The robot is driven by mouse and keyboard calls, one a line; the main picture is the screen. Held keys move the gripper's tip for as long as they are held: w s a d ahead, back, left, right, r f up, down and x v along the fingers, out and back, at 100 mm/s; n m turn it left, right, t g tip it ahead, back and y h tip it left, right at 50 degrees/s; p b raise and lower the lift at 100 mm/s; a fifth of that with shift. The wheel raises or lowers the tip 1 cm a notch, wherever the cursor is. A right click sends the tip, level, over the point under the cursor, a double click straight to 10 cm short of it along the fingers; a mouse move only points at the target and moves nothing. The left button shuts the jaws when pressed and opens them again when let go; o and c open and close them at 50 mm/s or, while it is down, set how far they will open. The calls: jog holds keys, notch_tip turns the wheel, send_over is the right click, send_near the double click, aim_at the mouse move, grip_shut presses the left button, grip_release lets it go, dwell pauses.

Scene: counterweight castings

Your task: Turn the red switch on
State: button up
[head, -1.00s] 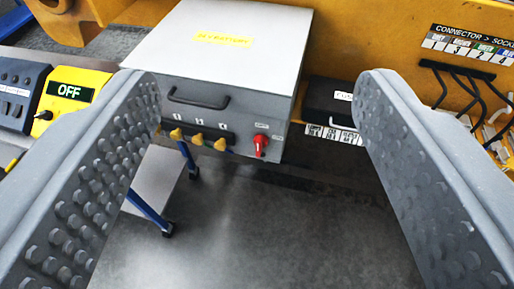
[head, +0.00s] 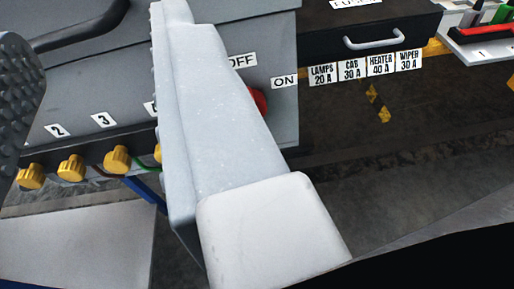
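The red switch (head: 259,102) is on the front of the grey box (head: 285,35), low at its right end. Only a red sliver shows past the right finger of my gripper (head: 95,55), so its handle direction is hidden. An OFF label (head: 242,61) is above it and an ON label (head: 285,82) is to its upper right. My gripper is open, with its left finger at the left edge and its right finger across the middle. The switch shows outside the gap, right of the right finger. I cannot tell whether they touch.
Yellow knobs (head: 71,167) line the box's lower front, left of the right finger. A black drawer-like fuse box (head: 400,35) with a grey handle is at the upper right. Connectors (head: 485,30) are at the far right. Open floor lies below.

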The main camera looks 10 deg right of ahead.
notch_tip(320, 180, down, 16)
jog(key=s+d+h+b, duration=0.1)
jog(key=s+d+h, duration=0.1)
jog(key=s+h, duration=0.15)
jog(key=b+x, duration=0.2)
jog(key=x, duration=1.2)
jog(key=shift+w+d+m, duration=0.2)
jog(key=shift+w+m, duration=0.05)
jog(key=shift+m, duration=0.05)
jog(key=shift+r+h, duration=0.1)
jog(key=shift+h, duration=0.15)
grip_shut()
